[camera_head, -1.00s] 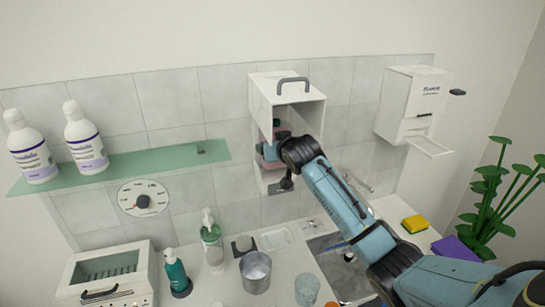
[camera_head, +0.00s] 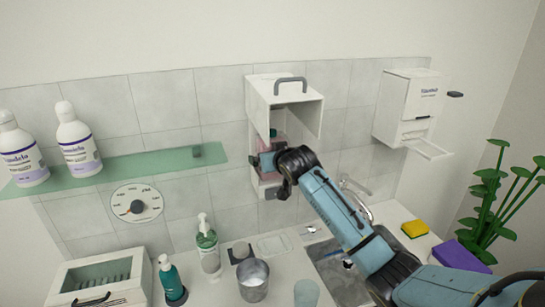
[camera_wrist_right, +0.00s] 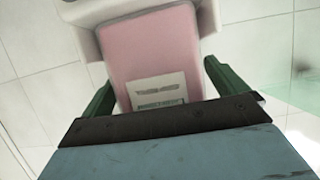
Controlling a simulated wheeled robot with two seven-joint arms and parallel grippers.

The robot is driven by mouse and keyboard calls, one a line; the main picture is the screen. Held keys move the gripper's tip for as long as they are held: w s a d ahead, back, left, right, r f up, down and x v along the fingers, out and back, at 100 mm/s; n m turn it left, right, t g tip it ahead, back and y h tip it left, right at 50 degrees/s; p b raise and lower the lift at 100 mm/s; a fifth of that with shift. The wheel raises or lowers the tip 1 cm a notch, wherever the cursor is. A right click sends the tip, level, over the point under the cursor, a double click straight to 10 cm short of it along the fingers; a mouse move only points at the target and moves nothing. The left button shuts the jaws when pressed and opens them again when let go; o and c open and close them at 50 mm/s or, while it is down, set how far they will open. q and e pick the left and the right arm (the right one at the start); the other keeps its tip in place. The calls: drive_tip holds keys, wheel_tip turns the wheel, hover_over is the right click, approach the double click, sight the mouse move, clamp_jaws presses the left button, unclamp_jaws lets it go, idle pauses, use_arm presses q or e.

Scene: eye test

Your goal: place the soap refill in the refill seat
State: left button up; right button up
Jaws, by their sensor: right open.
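The soap refill (camera_head: 269,145) is a pink block inside the open white wall housing (camera_head: 312,119), whose lower part is the refill seat; my right gripper partly hides both. In the right wrist view the refill (camera_wrist_right: 152,48) is pink with a pale label, and its far end meets a white part of the housing. My right gripper (camera_head: 263,160) is in front of the housing. The right wrist view shows its green fingers (camera_wrist_right: 160,85) apart, one on each side of the refill, with gaps between. Whether the refill is fully seated cannot be told. My left gripper is not in view.
A green glass shelf (camera_head: 130,166) with two white bottles is at left. A paper dispenser (camera_head: 408,105) hangs right of the housing. Below, the counter holds pump bottles (camera_head: 208,248), a metal cup (camera_head: 253,278), a sink and a yellow sponge (camera_head: 414,228). A plant stands at far right.

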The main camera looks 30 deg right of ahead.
drive_tip(key=shift+r, duration=0.1)
drive_tip(key=shift+s+r, duration=0.1)
drive_tip(key=v, duration=1.1)
drive_tip(key=shift+s+b, duration=0.35)
drive_tip(key=shift+s, duration=0.05)
drive_tip(key=shift+a+r, duration=0.1)
drive_tip(key=shift+a, duration=0.05)
idle(0.6)
